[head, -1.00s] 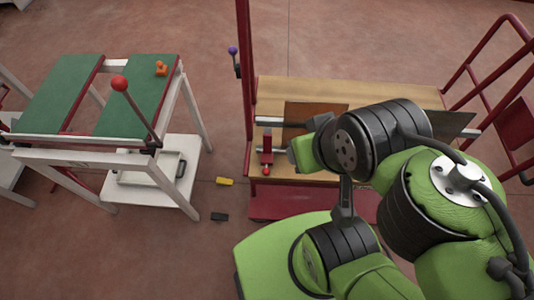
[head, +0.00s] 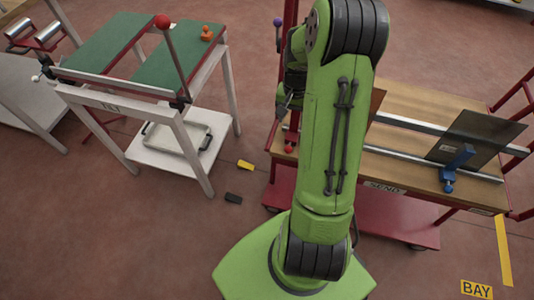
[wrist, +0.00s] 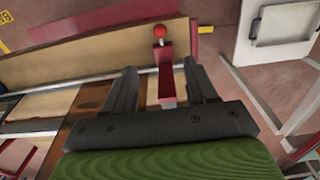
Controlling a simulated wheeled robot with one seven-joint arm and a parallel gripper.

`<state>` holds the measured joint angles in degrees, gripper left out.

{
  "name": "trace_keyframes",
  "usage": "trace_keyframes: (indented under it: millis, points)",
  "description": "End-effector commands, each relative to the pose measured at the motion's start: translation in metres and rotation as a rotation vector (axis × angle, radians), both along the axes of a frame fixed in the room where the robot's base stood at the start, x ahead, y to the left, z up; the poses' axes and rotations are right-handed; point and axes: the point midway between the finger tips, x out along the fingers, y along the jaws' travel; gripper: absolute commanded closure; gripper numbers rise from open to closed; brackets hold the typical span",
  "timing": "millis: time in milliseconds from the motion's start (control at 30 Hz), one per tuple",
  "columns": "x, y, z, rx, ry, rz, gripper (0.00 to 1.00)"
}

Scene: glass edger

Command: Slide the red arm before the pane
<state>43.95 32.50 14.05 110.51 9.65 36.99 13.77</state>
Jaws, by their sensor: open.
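The red arm (head: 291,132) with a red ball knob stands at the left end of the wooden table, partly hidden by my arm in the head view. In the wrist view the red arm (wrist: 166,78) rises between the two fingers of my gripper (wrist: 158,66), its ball beyond the fingertips. My gripper is open, with a finger on each side of the red arm; I cannot tell whether either touches it. A brown pane (head: 376,104) shows only as an edge behind my arm. A dark pane (head: 478,136) stands at the table's right.
A blue clamp (head: 457,166) stands before the dark pane on a metal rail (head: 420,164). A green-topped bench (head: 115,42) with a red-knobbed lever stands left.

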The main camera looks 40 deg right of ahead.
Motion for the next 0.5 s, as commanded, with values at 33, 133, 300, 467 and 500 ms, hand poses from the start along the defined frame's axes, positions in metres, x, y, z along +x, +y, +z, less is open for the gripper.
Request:
trace_keyframes:
  millis: [33, 133, 300, 467, 500]
  points:
    - [0.0, -0.003, -0.006, 0.005, 0.003, -0.013, 0.43]
    - [-0.001, -0.004, -0.016, 0.008, 0.005, -0.017, 0.43]
    - [-0.001, -0.003, -0.054, 0.01, 0.007, -0.014, 0.43]
    - [-0.001, -0.002, -0.096, 0.011, 0.007, -0.013, 0.43]
    - [-0.001, -0.002, -0.106, 0.009, 0.006, -0.013, 0.43]
